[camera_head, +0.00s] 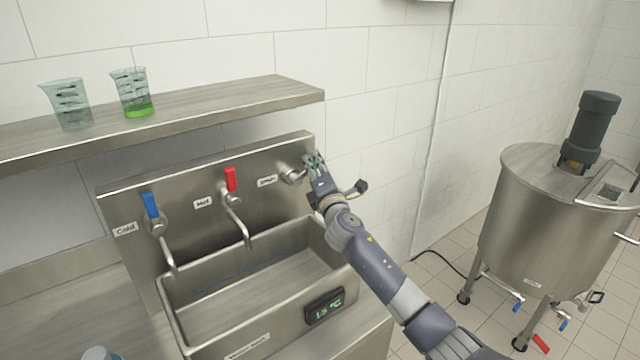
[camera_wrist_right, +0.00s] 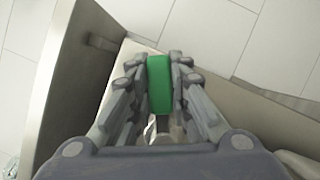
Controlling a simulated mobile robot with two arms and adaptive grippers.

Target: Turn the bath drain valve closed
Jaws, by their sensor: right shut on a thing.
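The drain valve (camera_head: 293,175) is on the right end of the steel back panel, beside a small label that looks like "Drain". Its green handle (camera_wrist_right: 160,84) shows between the fingers in the right wrist view, upright in that picture. My right gripper (camera_head: 314,163) reaches up to the valve from the lower right and is shut on the green handle; in the right wrist view the fingers (camera_wrist_right: 161,88) press on both its sides. In the head view the gripper hides most of the handle. My left gripper is not in view.
The steel bath (camera_head: 255,285) has a display reading about 15 °C (camera_head: 324,306). A blue cold tap handle (camera_head: 151,204) and a red hot tap handle (camera_head: 230,179) are left of the valve. Above, a shelf (camera_head: 215,105) holds two beakers (camera_head: 70,105). A steel tank (camera_head: 540,220) stands at right.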

